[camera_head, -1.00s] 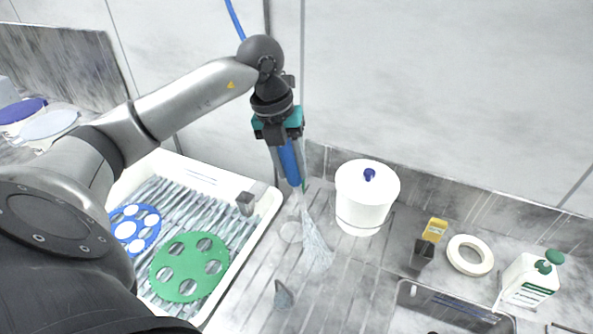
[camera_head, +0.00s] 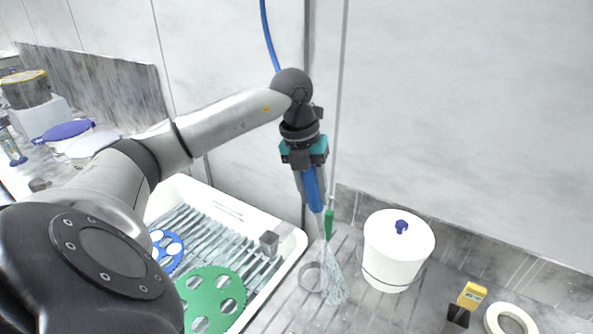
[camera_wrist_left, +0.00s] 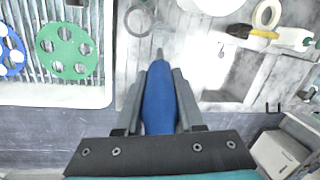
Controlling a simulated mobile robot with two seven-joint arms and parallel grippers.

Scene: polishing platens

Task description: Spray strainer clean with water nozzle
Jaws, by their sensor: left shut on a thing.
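My left gripper (camera_head: 311,193) is shut on the blue water nozzle (camera_head: 313,182), which points down over the wet counter. A pale cone of water (camera_head: 335,280) fans out below its tip. A round grey ring (camera_head: 310,277), which looks like the strainer, lies on the counter under the nozzle. The spray falls along its right side and partly covers it. In the left wrist view the nozzle (camera_wrist_left: 159,100) sits between both fingers, with the ring (camera_wrist_left: 138,21) beyond its tip. My right gripper is not in view.
A white tray (camera_head: 292,243) with blue (camera_head: 168,252) and green (camera_head: 211,295) perforated discs stands left of the ring. A white lidded bucket (camera_head: 397,250) stands right of the spray. A yellow-topped item (camera_head: 472,295) and a white ring (camera_head: 509,318) lie farther right.

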